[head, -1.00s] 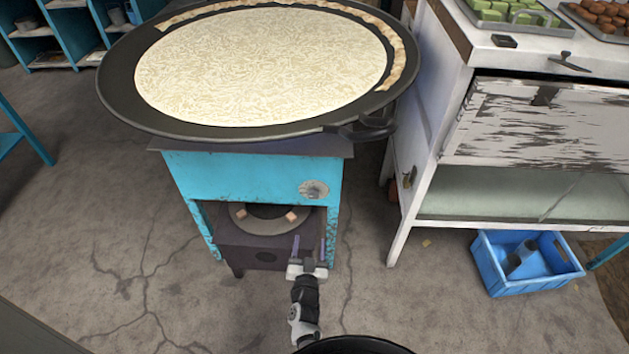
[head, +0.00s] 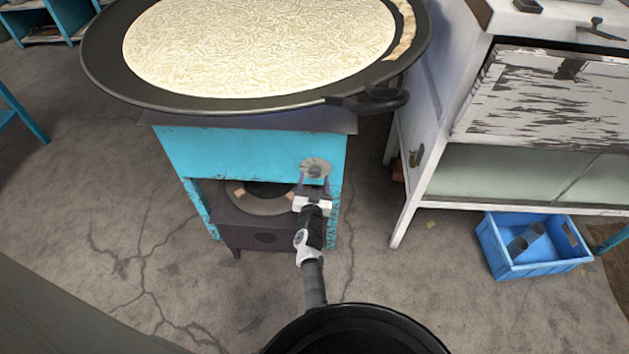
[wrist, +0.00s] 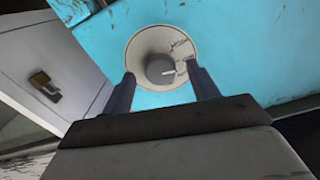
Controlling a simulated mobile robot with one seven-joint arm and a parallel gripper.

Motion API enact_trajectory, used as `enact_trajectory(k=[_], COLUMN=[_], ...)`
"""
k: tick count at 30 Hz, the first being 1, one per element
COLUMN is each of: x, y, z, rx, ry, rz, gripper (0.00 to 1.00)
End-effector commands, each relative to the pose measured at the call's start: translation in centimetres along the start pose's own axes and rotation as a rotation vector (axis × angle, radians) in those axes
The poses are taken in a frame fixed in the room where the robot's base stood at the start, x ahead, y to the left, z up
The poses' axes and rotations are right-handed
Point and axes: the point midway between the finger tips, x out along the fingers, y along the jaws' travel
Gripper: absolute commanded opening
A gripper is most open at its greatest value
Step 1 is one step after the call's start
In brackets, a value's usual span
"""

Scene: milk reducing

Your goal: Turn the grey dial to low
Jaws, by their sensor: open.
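The grey dial (head: 314,168) sits on the front of the turquoise stove (head: 245,155), near its upper right. In the wrist view it shows as a dark grey knob (wrist: 159,69) in the middle of a pale round plate (wrist: 142,50). A white pointer mark on the knob faces right, toward small lettering on the plate that is too blurred to read surely. My gripper (head: 314,184) is open, just in front of the dial. In the wrist view its two fingers (wrist: 163,83) stand to the left and right of the knob, with no clear contact.
A wide black pan (head: 215,108) of pale milk overhangs the stove above the dial; its handle (head: 376,101) juts out at right. A dark burner unit (head: 250,232) sits below. A white cabinet (head: 402,215) stands right, with a blue crate (head: 540,270) on the floor.

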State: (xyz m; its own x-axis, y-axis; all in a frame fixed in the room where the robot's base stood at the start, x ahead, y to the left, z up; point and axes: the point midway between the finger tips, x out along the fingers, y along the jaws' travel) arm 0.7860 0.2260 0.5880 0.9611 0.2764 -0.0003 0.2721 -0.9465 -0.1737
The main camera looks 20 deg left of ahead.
Motion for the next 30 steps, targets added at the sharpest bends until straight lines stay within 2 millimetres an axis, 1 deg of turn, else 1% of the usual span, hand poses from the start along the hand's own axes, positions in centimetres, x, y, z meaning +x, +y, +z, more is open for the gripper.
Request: enact_trajectory(k=[1, 3, 6, 14, 15, 25, 30], x=[0.7, 1.2, 1.7, 1.8, 1.8, 1.8, 1.8], y=[0.0, 0.0, 0.0, 0.0, 0.0, 0.0, 0.0], z=[0.2, 0.1, 0.1, -0.1, 0.0, 0.0, 0.0], rx=[0.001, 0.001, 0.0, 0.0, 0.0, 0.0, 0.01], ry=[0.001, 0.001, 0.0, 0.0, 0.0, 0.0, 0.0], rz=[0.0, 0.0, 0.0, 0.0, 0.0, 0.0, 0.0], gripper=[0.6, 0.6, 0.6, 0.6, 0.58, 0.15, 0.15])
